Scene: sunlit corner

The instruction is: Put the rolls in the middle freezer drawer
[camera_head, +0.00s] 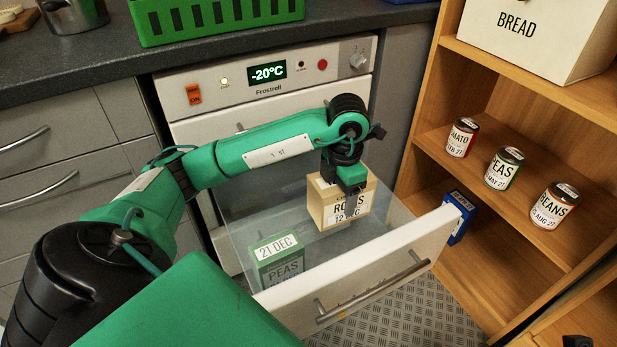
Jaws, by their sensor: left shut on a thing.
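A tan box labelled "ROLLS" (328,207) hangs over the open freezer drawer (409,241). My left gripper (351,189) points down and is shut on the rolls box, at or just below the height of the drawer's rim. Whether the box touches the drawer floor I cannot tell. The drawer is pulled out, with clear walls and a white front. A green box labelled "PEAS" (281,262) stands inside the drawer at the left front. The freezer (330,68) reads -20°C.
A wooden shelf (425,171) at right holds tomato, peas (504,169) and beans (553,206) cans and a bread bin (533,36). A blue box (457,226) stands low beside the drawer front. A green crate (213,20) sits on the counter (110,52).

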